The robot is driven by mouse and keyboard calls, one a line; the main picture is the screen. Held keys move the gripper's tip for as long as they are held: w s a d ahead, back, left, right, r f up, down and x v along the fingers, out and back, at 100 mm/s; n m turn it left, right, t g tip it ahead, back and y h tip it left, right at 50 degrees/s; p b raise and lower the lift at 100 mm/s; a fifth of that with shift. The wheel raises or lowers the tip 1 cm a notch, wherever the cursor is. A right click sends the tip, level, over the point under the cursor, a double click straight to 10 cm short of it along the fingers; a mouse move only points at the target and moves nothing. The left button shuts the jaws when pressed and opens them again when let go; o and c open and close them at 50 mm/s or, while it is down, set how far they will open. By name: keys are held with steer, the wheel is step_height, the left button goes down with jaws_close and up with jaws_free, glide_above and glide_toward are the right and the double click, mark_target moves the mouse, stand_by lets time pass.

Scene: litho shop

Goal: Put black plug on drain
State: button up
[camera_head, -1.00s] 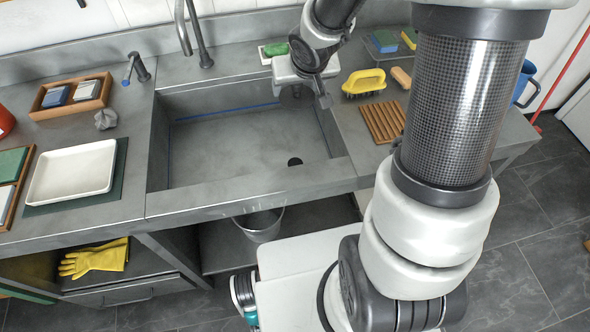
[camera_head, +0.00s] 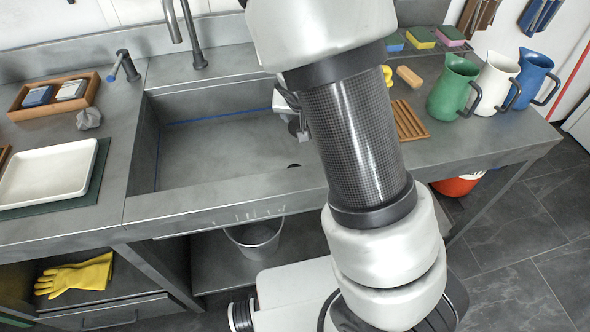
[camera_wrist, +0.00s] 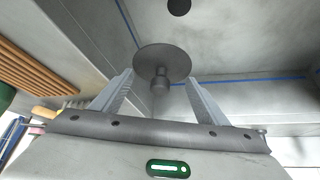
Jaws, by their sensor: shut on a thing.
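In the wrist view the black plug (camera_wrist: 160,60), a dark round disc on a short stem, is held by the stem between the fingers of my gripper (camera_wrist: 160,84). The disc is beyond the fingertips. The dark round drain (camera_wrist: 178,7) shows at the top of the wrist view, apart from the plug. In the head view the drain (camera_head: 293,166) is a small dark spot on the sink floor (camera_head: 215,150), partly hidden by my arm. My gripper (camera_head: 299,128) is over the right part of the sink, mostly hidden by my arm; the plug cannot be made out there.
The tap (camera_head: 190,35) rises behind the sink. A wooden rack (camera_head: 410,121) and green (camera_head: 452,88), white (camera_head: 495,84) and blue (camera_head: 530,80) jugs stand right of the sink. A white tray (camera_head: 48,174) lies left. A bucket (camera_head: 256,236) stands below.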

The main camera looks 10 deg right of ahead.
steer(key=m+g+h, duration=0.1)
steer(key=m, duration=0.1)
steer(key=d+m+h+p, duration=0.1)
steer(key=m, duration=0.1)
steer(key=r+m+g+h, duration=0.1)
steer(key=m, duration=0.2)
steer(key=shift+s+d+g, duration=0.25)
steer(key=shift+d+g, duration=0.05)
steer(key=shift+d, duration=0.1)
steer(key=a+r+m+g+h+p, duration=0.1)
steer(key=a+r+m+g+p, duration=0.15)
steer(key=a+r+m, duration=0.35)
steer(key=shift+m+g, duration=0.5)
steer(key=shift+g, duration=0.05)
steer(key=f+b, duration=0.3)
steer(key=f, duration=0.5)
steer(key=d+f+b, duration=0.1)
steer(key=f+b, duration=0.2)
steer(key=f, duration=0.5)
steer(key=f+b, duration=0.4)
steer(key=f, duration=0.4)
steer(key=shift+s+d, duration=0.15)
steer(key=shift+s, duration=0.05)
steer(key=o, duration=1.1)
steer(key=shift+c, duration=0.2)
steer(key=p+v, duration=0.2)
steer(key=v, duration=1)
